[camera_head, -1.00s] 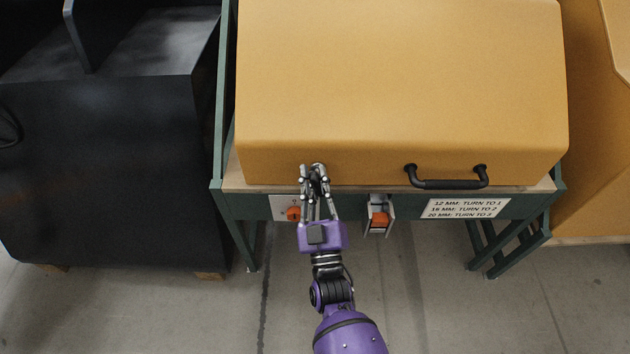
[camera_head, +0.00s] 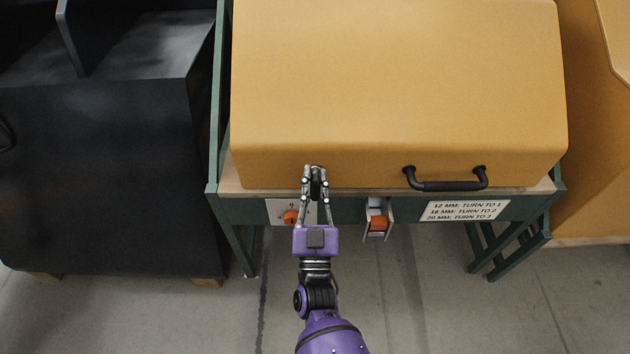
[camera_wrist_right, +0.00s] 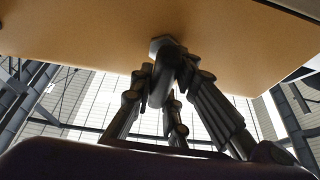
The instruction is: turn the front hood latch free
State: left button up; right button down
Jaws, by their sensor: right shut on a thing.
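The yellow hood (camera_head: 400,90) is down on the green bench. The front hood latch (camera_head: 316,184) is a dark piece low on the hood's front face, left of the black handle. My right gripper (camera_head: 316,182) is shut on the latch. The right wrist view shows the dark, rounded latch (camera_wrist_right: 162,85) hanging from a hex-shaped base on the hood (camera_wrist_right: 90,30), between the fingers of the gripper (camera_wrist_right: 165,95). The fingers hide part of the latch in the head view. My left gripper is not in view.
A black bar handle (camera_head: 446,180) is on the hood's front. Below the bench edge are an orange knob (camera_head: 291,217), an orange part in a grey bracket (camera_head: 378,223) and a label (camera_head: 463,210). A black cabinet (camera_head: 100,170) stands at left; clear floor lies in front.

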jog(key=c, duration=1.8)
grip_release()
jog(key=shift+o, duration=0.6)
jog(key=v, duration=1.2)
jog(key=shift+a+f, duration=0.1)
